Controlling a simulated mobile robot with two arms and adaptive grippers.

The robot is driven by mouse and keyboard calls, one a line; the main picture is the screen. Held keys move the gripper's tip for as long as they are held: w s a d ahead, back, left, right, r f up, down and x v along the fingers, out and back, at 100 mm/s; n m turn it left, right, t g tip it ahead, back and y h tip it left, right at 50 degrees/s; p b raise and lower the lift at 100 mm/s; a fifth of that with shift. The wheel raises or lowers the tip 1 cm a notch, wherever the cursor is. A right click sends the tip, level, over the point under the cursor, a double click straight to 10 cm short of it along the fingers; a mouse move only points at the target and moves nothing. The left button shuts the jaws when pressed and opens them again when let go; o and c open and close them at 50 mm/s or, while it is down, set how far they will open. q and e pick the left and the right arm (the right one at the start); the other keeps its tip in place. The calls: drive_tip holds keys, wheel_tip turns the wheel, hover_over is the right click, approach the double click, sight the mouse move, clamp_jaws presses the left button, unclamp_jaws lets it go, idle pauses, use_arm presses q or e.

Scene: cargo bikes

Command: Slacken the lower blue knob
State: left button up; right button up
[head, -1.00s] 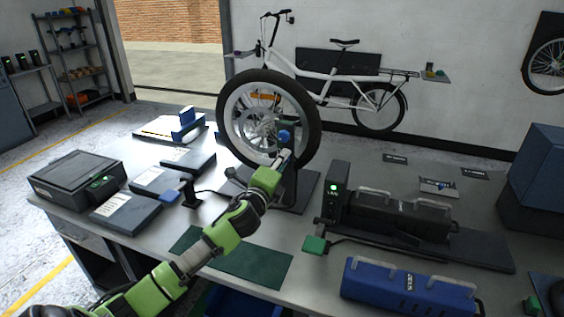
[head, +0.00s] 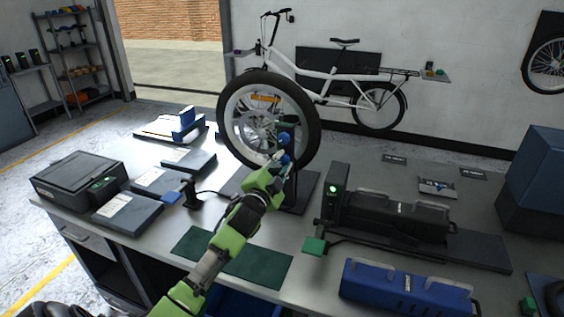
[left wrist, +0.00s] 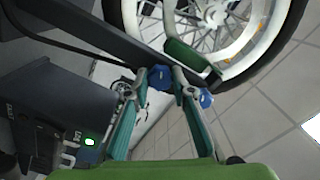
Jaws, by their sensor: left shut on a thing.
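The bike wheel (head: 230,118) stands upright in a dark stand on the bench. The stand carries two blue knobs, one above the other. The upper blue knob (head: 284,138) is free; it also shows beside the right finger in the left wrist view (left wrist: 206,98). The lower blue knob (head: 286,159) is at my left gripper's tips; in the left wrist view this knob (left wrist: 160,77) sits between the two fingers. My left gripper (head: 281,161) is shut on it, partly covering it in the head view. My right gripper is in neither view.
A black device with a green light (head: 333,189) stands right of the stand. A blue case (head: 408,288) lies at the front, near a green mat (head: 232,258). Grey boxes and a small blue-topped post (head: 191,196) are to the left.

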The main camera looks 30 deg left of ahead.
use_arm(q)
drive_tip(key=shift+f+n, duration=0.1)
drive_tip(key=shift+n, duration=0.9)
drive_tip(key=shift+f, duration=0.1)
drive_tip(key=o, duration=1.1)
drive_tip(key=shift+o, duration=0.2)
drive_tip(key=v, duration=1.2)
